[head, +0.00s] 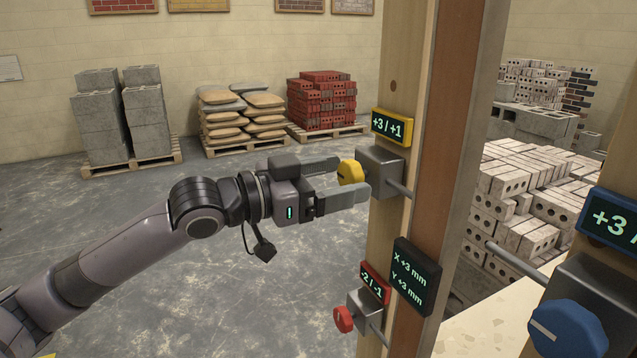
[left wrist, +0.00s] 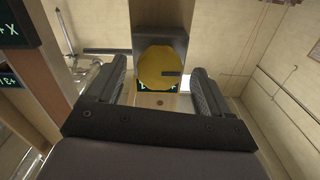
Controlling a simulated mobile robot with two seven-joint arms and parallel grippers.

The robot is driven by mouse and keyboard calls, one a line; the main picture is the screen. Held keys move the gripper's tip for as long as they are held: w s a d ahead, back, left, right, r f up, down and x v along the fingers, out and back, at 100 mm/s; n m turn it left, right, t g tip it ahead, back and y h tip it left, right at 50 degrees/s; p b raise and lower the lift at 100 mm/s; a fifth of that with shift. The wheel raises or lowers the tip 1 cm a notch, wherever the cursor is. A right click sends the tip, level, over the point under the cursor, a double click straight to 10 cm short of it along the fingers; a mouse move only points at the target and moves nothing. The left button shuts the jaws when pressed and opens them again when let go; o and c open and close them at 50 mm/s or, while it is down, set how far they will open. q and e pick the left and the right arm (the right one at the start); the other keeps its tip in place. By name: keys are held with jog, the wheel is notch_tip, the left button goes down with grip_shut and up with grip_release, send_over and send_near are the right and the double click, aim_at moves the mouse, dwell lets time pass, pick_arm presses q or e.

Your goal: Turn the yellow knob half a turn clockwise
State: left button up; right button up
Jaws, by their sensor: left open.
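The yellow knob (head: 350,172) sticks out to the left from a grey metal box (head: 380,168) on a wooden post. My left gripper (head: 345,181) is open, with one finger above and one below the knob in the head view. In the left wrist view the yellow knob (left wrist: 158,67) shows as a round face between the two fingers of the left gripper (left wrist: 160,85), with a gap on each side. A dark mark lies at the right of its face. A yellow-framed display (head: 392,127) above the box reads +3 / +1. My right gripper is not in view.
A red knob (head: 343,319) with a display reading -2 / -1 sits lower on the post. A dark display (head: 412,277) reads X +3 mm, Y +3 mm. A blue knob (head: 567,331) is at the lower right. The floor left of the post is clear.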

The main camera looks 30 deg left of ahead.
aim_at(344, 180)
pick_arm(q)
jog(key=shift+f+b+v, duration=0.1)
jog(key=shift+b+v, duration=0.5)
jog(key=shift+v, duration=0.4)
jog(key=shift+f+b+v, duration=0.15)
jog(key=shift+b+v, duration=0.45)
jog(key=shift+v, duration=0.4)
jog(key=shift+r+b+v, duration=0.2)
jog(key=shift+b+v, duration=0.55)
jog(key=shift+v, duration=0.6)
jog(key=a+f+n+g+y, duration=0.1)
jog(key=a+f+n+y, duration=0.2)
jog(key=f, duration=1)
jog(key=a+f+n+y, duration=0.2)
jog(key=a+f+y, duration=0.1)
jog(key=f, duration=1)
jog(key=s+d+f+g, duration=0.2)
jog(key=s+d+f, duration=0.4)
jog(key=f, duration=0.5)
jog(key=s+d+f+g, duration=0.2)
jog(key=s+d+f, duration=0.5)
jog(key=d+f, duration=0.2)
notch_tip(344, 180, down, 3)
jog(key=shift+r+y, duration=0.15)
jog(key=shift+y, duration=0.25)
